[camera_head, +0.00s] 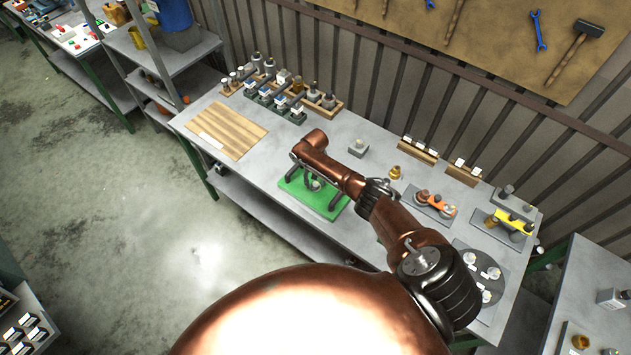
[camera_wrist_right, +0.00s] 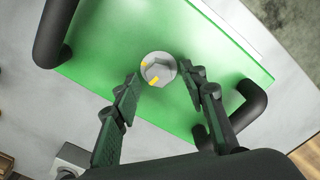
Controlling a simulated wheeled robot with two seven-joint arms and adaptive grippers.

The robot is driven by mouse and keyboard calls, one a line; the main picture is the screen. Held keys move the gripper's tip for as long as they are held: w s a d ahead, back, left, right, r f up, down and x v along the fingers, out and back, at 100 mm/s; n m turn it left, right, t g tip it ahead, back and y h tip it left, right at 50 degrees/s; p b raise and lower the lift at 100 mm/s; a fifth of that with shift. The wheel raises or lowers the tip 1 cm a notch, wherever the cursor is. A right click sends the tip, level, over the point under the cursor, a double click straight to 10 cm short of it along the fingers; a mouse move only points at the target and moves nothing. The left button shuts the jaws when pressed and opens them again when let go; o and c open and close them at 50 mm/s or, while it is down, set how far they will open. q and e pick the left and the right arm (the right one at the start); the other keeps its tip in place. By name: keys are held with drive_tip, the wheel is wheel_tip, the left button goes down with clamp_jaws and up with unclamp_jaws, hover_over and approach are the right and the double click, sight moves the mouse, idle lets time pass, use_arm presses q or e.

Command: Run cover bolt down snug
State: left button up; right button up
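The cover bolt (camera_wrist_right: 158,69) is a grey hex head with yellow marks, seen from above in the right wrist view. It stands on a green plate (camera_wrist_right: 105,45) with dark curved handles (camera_wrist_right: 52,30). How far the bolt is seated is hidden. My left gripper is not in view.
On the grey bench (camera_head: 255,165) a small grey block (camera_head: 358,148) and a brass part (camera_head: 395,172) stand behind my arm. A wooden board (camera_head: 226,129) lies at left. Racks of bottles (camera_head: 290,88) stand along the back. A round tray (camera_head: 497,262) sits at right.

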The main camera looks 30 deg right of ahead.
sight(315, 183)
drive_tip(key=shift+r, duration=0.1)
wheel_tip(315, 183, up, 12)
idle(0.5)
idle(0.4)
